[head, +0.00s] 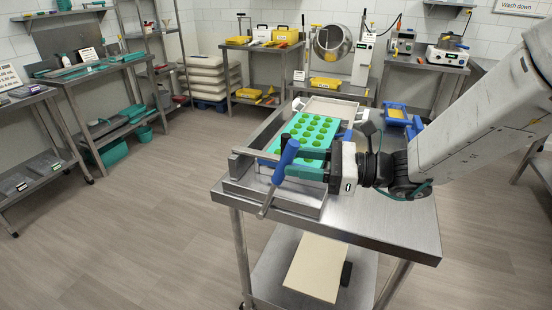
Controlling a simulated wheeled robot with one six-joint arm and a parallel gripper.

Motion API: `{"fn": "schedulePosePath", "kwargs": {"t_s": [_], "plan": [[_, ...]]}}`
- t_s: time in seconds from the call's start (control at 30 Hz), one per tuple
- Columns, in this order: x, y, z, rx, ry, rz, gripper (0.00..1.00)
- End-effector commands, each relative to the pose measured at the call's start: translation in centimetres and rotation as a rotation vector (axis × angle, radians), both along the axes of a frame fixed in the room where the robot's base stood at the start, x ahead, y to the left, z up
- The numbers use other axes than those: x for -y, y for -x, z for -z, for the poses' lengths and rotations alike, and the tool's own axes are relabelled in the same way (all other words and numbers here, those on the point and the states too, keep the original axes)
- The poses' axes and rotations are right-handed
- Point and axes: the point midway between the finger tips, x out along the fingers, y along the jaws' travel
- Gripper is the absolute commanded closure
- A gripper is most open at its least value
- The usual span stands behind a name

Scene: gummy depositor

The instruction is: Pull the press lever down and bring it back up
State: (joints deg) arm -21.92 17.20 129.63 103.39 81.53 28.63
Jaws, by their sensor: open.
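The press lever has a blue grip (286,156) at its upper end and a grey metal rod running down to the left, past the front edge of the steel depositor frame (240,163). The lever stands tilted, grip up. The fingers are open. I cannot tell whether they are around the grip or just beside it. A bright green mould (287,141) with several rounded green pieces lies in the frame behind the lever.
The depositor stands on a steel table (400,232) with a lower shelf. A white tray (331,106) and a blue-and-yellow item (396,113) are at its back. Side benches and shelves line the walls. The wooden floor (110,240) at left is clear.

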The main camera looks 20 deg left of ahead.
Motion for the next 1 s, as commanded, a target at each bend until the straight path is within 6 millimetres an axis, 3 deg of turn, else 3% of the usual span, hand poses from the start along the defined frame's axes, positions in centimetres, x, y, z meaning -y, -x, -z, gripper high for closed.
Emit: {"fn": "schedulePosePath", "kwargs": {"t_s": [0.1,0.3,0.67,0.83,1.0], "plan": [[-2.2,0.4,0.1,0.0,0.001,-0.004,0.56],[-4.5,0.6,0.0,0.001,0.001,-0.003,0.56],[-5.2,0.6,0.0,0.002,0.002,-0.001,0.56],[-5.2,0.6,0.0,0.002,0.002,-0.001,1.0],[-5.1,0.6,0.0,0.002,0.002,0.0,1.0]]}}
